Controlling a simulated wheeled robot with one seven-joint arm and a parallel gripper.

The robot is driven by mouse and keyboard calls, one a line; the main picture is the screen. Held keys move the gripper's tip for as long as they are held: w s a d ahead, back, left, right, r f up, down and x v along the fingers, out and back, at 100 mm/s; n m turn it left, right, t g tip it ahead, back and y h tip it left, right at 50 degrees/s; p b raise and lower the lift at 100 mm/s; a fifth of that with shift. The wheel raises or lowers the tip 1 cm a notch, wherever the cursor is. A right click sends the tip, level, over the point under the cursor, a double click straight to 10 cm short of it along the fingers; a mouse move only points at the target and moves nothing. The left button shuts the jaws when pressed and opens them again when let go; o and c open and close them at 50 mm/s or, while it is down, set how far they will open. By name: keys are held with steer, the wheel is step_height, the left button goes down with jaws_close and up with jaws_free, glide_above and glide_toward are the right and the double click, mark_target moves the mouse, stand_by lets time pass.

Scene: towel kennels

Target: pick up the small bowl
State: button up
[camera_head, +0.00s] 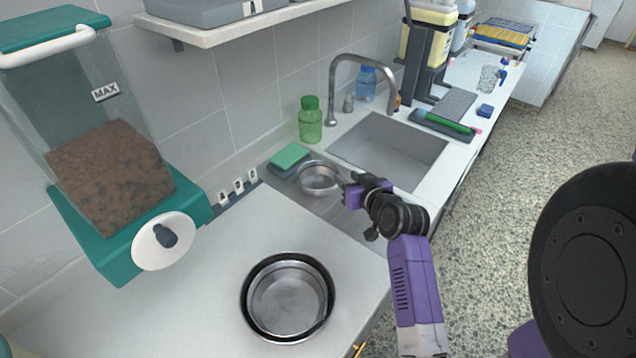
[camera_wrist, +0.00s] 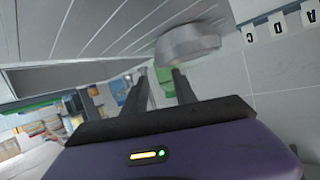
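A small metal bowl (camera_head: 319,177) sits on the grooved drainboard left of the sink. It also shows in the wrist view (camera_wrist: 188,45), blurred, at the upper middle. My gripper (camera_head: 345,187) is just right of the bowl's rim in the head view. In the wrist view its two dark fingers (camera_wrist: 160,77) stand apart with nothing held between them. The bowl lies just beyond the fingertips, nearer the right-hand finger; whether a finger touches the rim I cannot tell.
A larger steel bowl (camera_head: 287,298) stands on the front counter. A green sponge (camera_head: 289,157) and a green bottle (camera_head: 310,120) are behind the small bowl. The sink (camera_head: 388,150) with its tall faucet (camera_head: 335,85) is to the right. A food dispenser (camera_head: 110,160) stands at left.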

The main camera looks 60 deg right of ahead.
mark_target(335, 169)
steer(key=shift+f+p+x, duration=0.15)
steer(key=shift+p+x, duration=0.35)
steer(key=shift+x, duration=1.45)
steer(key=shift+f+p+x, duration=0.15)
steer(key=shift+p+x, duration=0.35)
steer(key=shift+x, duration=1.4)
steer(key=shift+s, duration=0.1)
jaws_close()
